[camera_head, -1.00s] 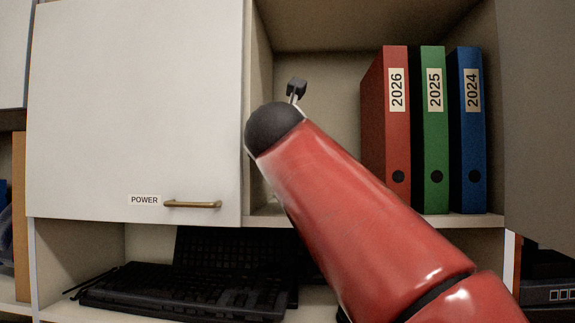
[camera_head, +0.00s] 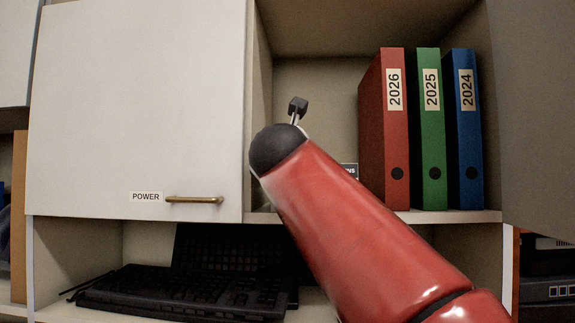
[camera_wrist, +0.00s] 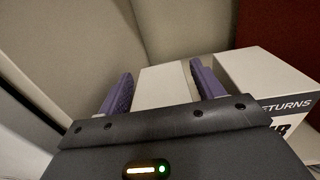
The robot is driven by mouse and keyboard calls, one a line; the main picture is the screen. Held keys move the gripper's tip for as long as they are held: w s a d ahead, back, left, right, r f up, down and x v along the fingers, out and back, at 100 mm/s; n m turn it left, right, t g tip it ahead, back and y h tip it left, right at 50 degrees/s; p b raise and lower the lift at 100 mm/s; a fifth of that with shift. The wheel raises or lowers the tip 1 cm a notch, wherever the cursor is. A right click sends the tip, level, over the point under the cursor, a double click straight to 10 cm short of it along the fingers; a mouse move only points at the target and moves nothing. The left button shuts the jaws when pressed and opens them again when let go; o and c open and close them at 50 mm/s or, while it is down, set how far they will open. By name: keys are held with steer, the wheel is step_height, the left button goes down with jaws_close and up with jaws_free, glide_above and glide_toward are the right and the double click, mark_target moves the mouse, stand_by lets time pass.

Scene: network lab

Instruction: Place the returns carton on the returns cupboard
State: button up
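In the head view only a small dark label ending in "NS" (camera_head: 349,170) shows past my arm, in the open compartment; my arm hides the rest. My gripper (camera_wrist: 162,78) has its two purple fingers apart. A pale block-like surface (camera_wrist: 163,86) lies between them; I cannot tell whether it belongs to the carton. No firm contact shows. In the head view my gripper is hidden behind my red arm.
Red, green and blue binders (camera_head: 383,130) stand right of my arm in the open compartment (camera_head: 330,85). A closed white door (camera_head: 140,100) labelled POWER, with a brass handle (camera_head: 194,199), is at the left. Black keyboards (camera_head: 180,292) lie on the shelf below.

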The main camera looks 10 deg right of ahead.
steer(key=shift+o, duration=0.4)
steer(key=shift+r, duration=0.1)
steer(key=shift+s, duration=0.15)
steer(key=b+v, duration=0.1)
steer(key=v, duration=1)
steer(key=shift+s, duration=0.35)
steer(key=shift+a+r, duration=0.1)
